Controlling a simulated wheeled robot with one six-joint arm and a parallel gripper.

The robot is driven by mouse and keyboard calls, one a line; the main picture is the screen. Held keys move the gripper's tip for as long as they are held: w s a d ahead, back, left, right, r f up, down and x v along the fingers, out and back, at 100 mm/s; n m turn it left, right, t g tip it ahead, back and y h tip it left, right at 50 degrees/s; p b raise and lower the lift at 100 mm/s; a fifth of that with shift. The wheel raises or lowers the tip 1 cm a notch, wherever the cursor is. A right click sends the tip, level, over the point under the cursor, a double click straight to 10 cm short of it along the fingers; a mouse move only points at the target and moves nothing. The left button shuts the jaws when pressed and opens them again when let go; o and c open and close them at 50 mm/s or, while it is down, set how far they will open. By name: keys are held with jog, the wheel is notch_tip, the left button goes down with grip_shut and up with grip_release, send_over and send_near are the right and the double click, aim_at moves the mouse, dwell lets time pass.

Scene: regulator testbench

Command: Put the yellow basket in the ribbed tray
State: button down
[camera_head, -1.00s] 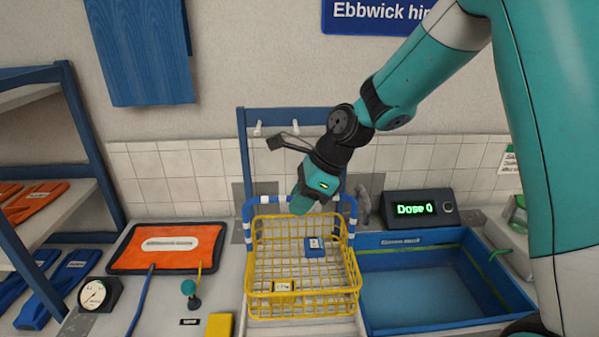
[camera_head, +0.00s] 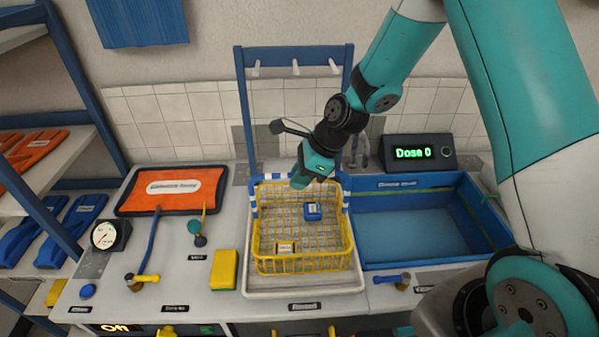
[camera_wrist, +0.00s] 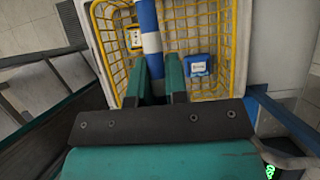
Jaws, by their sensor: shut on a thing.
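The yellow wire basket (camera_head: 303,262) is upright over the pale tray (camera_head: 303,290), within its outline. I cannot tell whether its bottom touches the tray, and the tray's ribs are hidden under it. A blue box (camera_head: 313,211) and a yellow box (camera_head: 286,248) lie in the basket. My gripper (camera_head: 298,184) points down at the basket's blue-and-white striped handle. In the wrist view, my gripper (camera_wrist: 158,72) is shut on this handle (camera_wrist: 150,42), above the basket (camera_wrist: 237,40).
A blue-walled basin (camera_head: 425,235) is right of the tray, with a dose display (camera_head: 418,152) behind. A yellow sponge-like block (camera_head: 224,270), a gauge (camera_head: 109,234) and an orange mat (camera_head: 172,190) are to the left. A blue peg frame (camera_head: 241,100) stands behind.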

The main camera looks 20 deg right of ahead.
jog(key=c, duration=1.1)
grip_release()
jog(key=b+v, duration=0.2)
jog(key=v, duration=0.9)
jog(key=shift+s+d+r, duration=0.1)
jog(key=shift+r, duration=0.3)
jog(key=s+a+r+n, duration=0.2)
jog(key=s+a+n, duration=0.1)
jog(key=s+n, duration=0.4)
jog(key=s+a+r+n+g+h, duration=0.1)
jog(key=s+a+r+n, duration=0.2)
jog(key=s+n, duration=0.5)
jog(key=s+a+r+n, duration=0.2)
jog(key=s+a+n, duration=0.2)
jog(key=s+n, duration=0.4)
jog(key=shift+r+n+g+h, duration=0.1)
jog(key=shift+n+g+h, duration=0.1)
jog(key=shift+n, duration=1.25)
jog(key=shift+r+n+g+h, duration=0.1)
jog(key=shift+n+g, duration=0.1)
jog(key=shift+n, duration=1.25)
